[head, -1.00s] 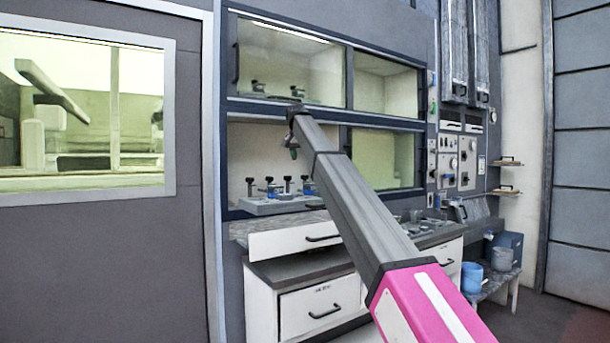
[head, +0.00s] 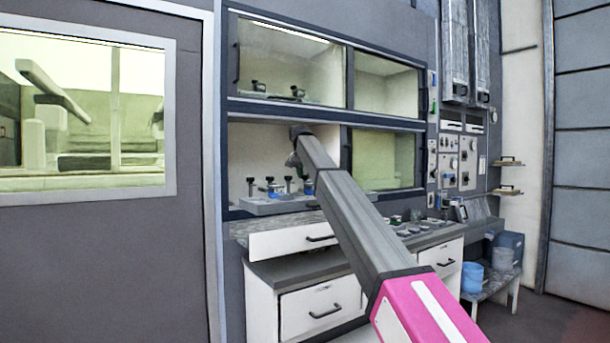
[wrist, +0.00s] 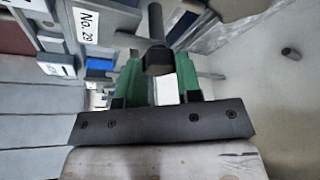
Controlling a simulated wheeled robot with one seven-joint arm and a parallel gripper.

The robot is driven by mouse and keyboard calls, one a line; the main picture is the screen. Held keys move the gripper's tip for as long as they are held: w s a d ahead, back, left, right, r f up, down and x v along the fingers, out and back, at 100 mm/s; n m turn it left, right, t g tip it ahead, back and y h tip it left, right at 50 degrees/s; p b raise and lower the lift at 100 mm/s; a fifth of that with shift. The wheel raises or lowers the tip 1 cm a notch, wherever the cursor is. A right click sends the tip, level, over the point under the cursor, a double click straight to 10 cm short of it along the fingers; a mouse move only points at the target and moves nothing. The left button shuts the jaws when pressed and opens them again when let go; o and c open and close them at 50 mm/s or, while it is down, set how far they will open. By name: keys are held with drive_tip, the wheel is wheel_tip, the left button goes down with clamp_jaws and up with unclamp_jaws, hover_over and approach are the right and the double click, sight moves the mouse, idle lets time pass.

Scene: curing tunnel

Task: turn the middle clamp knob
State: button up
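A row of black clamp knobs on upright stems (head: 287,182) stands on a grey fixture plate (head: 262,207) in the lower left opening, with blue parts among them. My gripper (head: 293,162) is in front of this opening, just above the knobs, small and partly hidden behind my arm. In the wrist view, my gripper (wrist: 161,72) has two green fingers spread apart. A black knob (wrist: 158,61) on a dark stem sits between the fingertips, with gaps seeming to remain on both sides. I cannot tell from this view which knob of the row it is.
The opening's frame (head: 290,111) runs above my gripper. White drawers (head: 318,308) and a counter stand below.

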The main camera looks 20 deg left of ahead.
drive_tip(key=shift+n, duration=0.4)
drive_tip(key=n+y, duration=0.1)
drive_tip(key=n, duration=0.3)
drive_tip(key=shift+d+y, duration=0.1)
drive_tip(key=shift+y, duration=0.3)
drive_tip(key=n, duration=0.2)
drive_tip(key=n+g+y, duration=0.1)
drive_tip(key=n, duration=0.1)
drive_tip(key=shift+y, duration=0.3)
drive_tip(key=n, duration=0.2)
drive_tip(key=n+g+y, duration=0.1)
drive_tip(key=n, duration=0.2)
drive_tip(key=shift+w+g, duration=0.1)
drive_tip(key=shift+g, duration=0.2)
drive_tip(key=n, duration=0.2)
drive_tip(key=n+g, duration=0.1)
drive_tip(key=n, duration=0.1)
drive_tip(key=shift+g+y, duration=0.3)
drive_tip(key=o, duration=0.9)
drive_tip(key=shift+o, duration=0.2)
drive_tip(key=shift+d+r, duration=0.1)
